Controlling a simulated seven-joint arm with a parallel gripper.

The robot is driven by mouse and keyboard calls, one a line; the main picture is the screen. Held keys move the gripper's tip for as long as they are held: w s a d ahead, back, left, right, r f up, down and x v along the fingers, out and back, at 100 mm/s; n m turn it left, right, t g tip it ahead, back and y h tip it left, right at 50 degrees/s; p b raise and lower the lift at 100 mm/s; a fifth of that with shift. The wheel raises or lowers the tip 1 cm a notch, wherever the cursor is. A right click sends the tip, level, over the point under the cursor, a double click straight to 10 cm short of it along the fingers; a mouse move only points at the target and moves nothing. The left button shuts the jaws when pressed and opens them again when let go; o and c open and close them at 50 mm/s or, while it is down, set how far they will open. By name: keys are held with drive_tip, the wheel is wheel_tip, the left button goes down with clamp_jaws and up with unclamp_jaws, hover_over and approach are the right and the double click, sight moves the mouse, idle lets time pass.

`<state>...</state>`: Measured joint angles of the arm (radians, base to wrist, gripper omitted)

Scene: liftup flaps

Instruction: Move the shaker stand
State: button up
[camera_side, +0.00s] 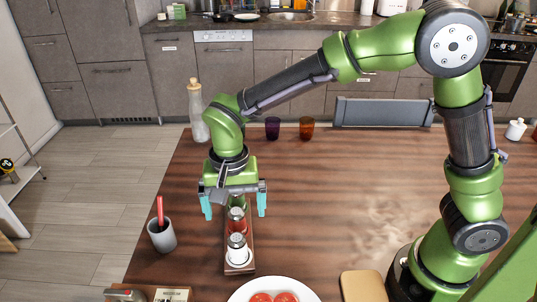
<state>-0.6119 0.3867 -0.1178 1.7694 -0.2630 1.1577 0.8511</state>
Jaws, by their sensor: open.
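The shaker stand (249,255) is a narrow wooden base lying lengthwise near the left side of the table. It holds a row of shakers: a white one (237,255) at the near end, a red one (237,226) behind it and a green one (237,201) farther back. My gripper (234,206) points down over the far part of the stand. Its two teal fingers are spread wide, one on each side of the row, with nothing held. My gripper body hides the stand's far end. I cannot tell how high the fingertips are above the table.
A grey cup (161,238) with a red utensil stands left of the stand. A white plate with tomatoes (240,296) and a cutting board (363,286) lie in front. A bottle (198,115) and two glasses (272,128) stand behind. The table's middle (330,205) is clear.

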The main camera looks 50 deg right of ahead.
wheel_tip(320, 180, up, 6)
drive_tip(key=shift+f, duration=0.1)
idle(0.4)
drive_tip(key=s+d+r+n+t+y, duration=0.1)
drive_tip(key=s+d+r+n+t, duration=0.1)
drive_tip(key=s+d, duration=0.4)
drive_tip(key=s+d+r+n+t+y, duration=0.1)
drive_tip(key=s+d+r+t, duration=0.4)
drive_tip(key=d, duration=0.6)
drive_tip(key=shift+s+d+n, duration=0.15)
drive_tip(key=shift+s+n, duration=0.35)
drive_tip(key=shift+s, duration=0.35)
drive_tip(key=shift+r, duration=0.1)
